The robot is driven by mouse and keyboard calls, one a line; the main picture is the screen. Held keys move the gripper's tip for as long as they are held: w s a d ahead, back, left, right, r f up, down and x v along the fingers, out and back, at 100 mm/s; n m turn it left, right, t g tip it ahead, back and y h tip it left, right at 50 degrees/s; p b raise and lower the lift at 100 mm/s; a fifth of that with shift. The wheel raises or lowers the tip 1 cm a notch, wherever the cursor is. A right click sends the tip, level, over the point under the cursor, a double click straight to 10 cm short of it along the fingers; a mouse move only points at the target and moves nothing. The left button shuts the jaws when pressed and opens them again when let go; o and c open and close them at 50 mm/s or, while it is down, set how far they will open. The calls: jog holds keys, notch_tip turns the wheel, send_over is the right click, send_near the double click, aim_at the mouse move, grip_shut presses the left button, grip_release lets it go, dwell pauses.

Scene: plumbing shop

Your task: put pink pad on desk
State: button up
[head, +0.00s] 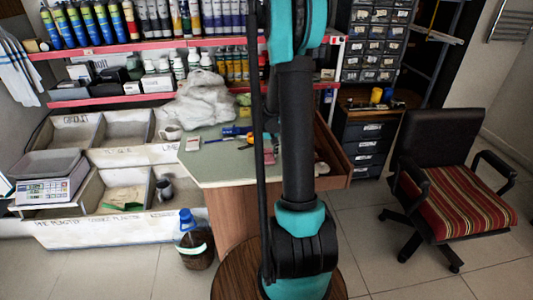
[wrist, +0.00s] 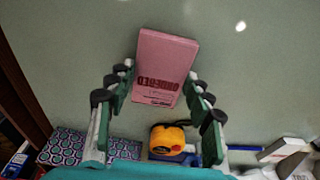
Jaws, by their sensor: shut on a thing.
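The pink pad (wrist: 164,62), printed with dark lettering that reads "ORDERED" upside down, is between the fingers of my gripper (wrist: 158,84) in the wrist view. My gripper is shut on its sides. The grey-green desk top (wrist: 70,60) spreads behind the pad; I cannot tell whether the pad touches it. In the head view the desk (head: 215,173) stands in the middle, partly behind my arm. My gripper is hidden there.
A yellow-and-black tool (wrist: 172,138) and a patterned box (wrist: 68,146) lie near my gripper. A white crumpled bag (head: 203,98) is at the desk's back. A striped chair (head: 455,195) stands right. The desk's front left is clear.

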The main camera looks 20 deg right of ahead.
aim_at(267, 158)
jog(key=o, duration=1.2)
jog(key=shift+f, duration=0.1)
notch_tip(267, 158, up, 12)
jog(key=s, duration=0.2)
jog(key=s+a+f, duration=0.2)
jog(key=s+a, duration=0.1)
jog(key=s, duration=0.4)
jog(key=s+a+f+n+t, duration=0.1)
jog(key=s+a, duration=0.3)
jog(key=s, duration=0.4)
jog(key=s+a+f+n+t, duration=0.1)
jog(key=s+a+f, duration=0.2)
jog(key=s, duration=0.5)
jog(key=shift+s+a, duration=0.2)
jog(key=shift+a, duration=0.3)
